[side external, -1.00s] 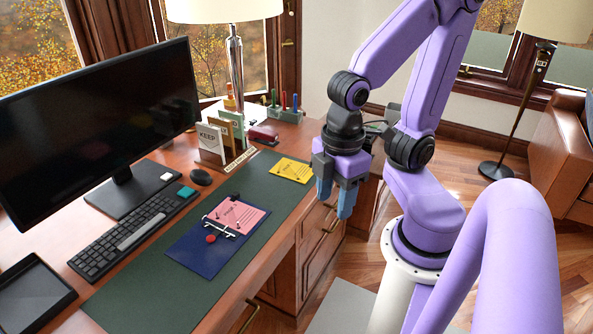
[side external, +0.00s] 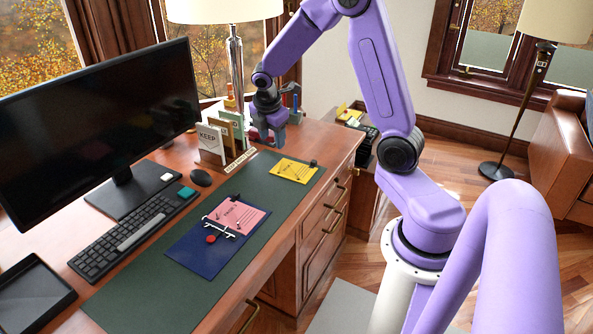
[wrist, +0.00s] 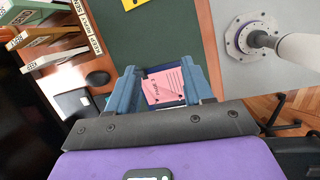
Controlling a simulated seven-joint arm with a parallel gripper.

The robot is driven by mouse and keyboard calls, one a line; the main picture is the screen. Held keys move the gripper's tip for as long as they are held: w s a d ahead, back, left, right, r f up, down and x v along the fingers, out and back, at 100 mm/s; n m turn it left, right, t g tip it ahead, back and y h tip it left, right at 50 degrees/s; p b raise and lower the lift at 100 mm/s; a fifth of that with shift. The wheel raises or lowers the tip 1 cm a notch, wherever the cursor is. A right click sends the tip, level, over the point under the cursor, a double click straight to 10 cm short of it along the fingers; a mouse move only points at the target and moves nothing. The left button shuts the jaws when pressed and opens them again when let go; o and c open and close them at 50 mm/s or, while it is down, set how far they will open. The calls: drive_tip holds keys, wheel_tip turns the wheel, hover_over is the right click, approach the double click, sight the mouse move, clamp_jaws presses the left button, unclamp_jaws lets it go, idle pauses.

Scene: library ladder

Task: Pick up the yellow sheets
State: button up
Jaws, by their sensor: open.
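The yellow sheets (side external: 293,171) lie flat on the far end of the green desk mat, with a small dark object at their right corner. My gripper (side external: 268,140) is at the back of the desk, beyond and left of the yellow sheets and apart from them. It points down by the red stapler, which it mostly hides. In the wrist view my open gripper (wrist: 157,68) has nothing between its fingers. A pink sheet (wrist: 168,87) shows beyond them.
A letter sorter (side external: 213,142) stands left of my gripper. A lamp (side external: 236,65) and monitor (side external: 105,115) rise behind. A blue binder (side external: 205,250) with pink paper lies nearer on the mat (side external: 150,292). Other yellow paper (side external: 350,115) lies beyond the desk's right edge.

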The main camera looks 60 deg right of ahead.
drive_tip(key=d+f+n+h, duration=0.1)
drive_tip(key=d+f, duration=0.2)
drive_tip(key=d, duration=0.9)
drive_tip(key=n+g, duration=0.1)
approach(314, 160)
drive_tip(key=x, duration=0.2)
drive_tip(key=shift+s+d+f, duration=0.15)
drive_tip(key=shift+d+f, duration=0.2)
drive_tip(key=shift+a+x, duration=0.2)
drive_tip(key=shift+x, duration=2.6)
clamp_jaws()
